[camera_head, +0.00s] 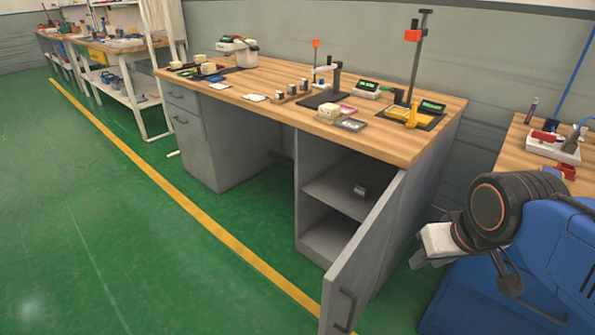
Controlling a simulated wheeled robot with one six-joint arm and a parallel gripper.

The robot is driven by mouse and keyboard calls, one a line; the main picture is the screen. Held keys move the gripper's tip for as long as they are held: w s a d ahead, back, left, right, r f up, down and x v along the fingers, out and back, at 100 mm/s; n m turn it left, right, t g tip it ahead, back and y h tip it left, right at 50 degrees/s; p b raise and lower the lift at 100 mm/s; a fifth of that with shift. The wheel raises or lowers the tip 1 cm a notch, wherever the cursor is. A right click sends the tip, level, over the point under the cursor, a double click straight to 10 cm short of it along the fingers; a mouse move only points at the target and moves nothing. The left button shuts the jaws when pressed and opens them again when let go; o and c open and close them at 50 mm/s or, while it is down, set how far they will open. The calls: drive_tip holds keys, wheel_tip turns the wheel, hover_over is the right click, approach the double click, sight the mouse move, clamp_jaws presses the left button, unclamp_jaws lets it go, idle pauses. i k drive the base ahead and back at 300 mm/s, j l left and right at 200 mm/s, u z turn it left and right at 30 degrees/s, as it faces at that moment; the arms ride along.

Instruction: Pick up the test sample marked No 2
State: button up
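Several small dark-and-light blocks (291,90) stand in a row on a wooden holder on the workbench (375,140). A pale block (328,112) sits farther right on the bench, near its front edge. A small grey object (360,191) lies on the shelf inside the open cabinet. No number is readable on any of them, so I cannot tell which is sample No 2. My arm shows at the lower right, with a pale end part (437,240) that seems to be at my gripper. It is apart from the bench, and its fingers cannot be made out.
The cabinet door (362,262) stands open into the floor space before the bench. A tall stand (414,60) and small instruments occupy the bench's right end. Another wooden bench (515,150) is at the right. Green floor (120,220) is clear at the left.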

sight(207, 68)
drive_tip(key=k, duration=0.65)
drive_tip(key=j+u, duration=0.1)
drive_tip(key=u, duration=1.4)
drive_tip(key=i+u, duration=0.3)
drive_tip(key=i, duration=1.15)
drive_tip(key=i+z, duration=0.3)
drive_tip(key=i, duration=0.25)
drive_tip(key=i+z, duration=0.3)
drive_tip(key=i, duration=0.25)
drive_tip(key=i+j+z, duration=0.3)
drive_tip(key=i, duration=0.2)
drive_tip(key=i+z, duration=0.1)
drive_tip(key=i, duration=1.65)
drive_tip(key=i+z, duration=0.2)
drive_tip(key=z, duration=0.2)
drive_tip(key=i+j+z, duration=0.1)
drive_tip(key=z, duration=0.3)
drive_tip(key=i+j+z, duration=0.2)
drive_tip(key=z, duration=0.2)
drive_tip(key=i, duration=0.1)
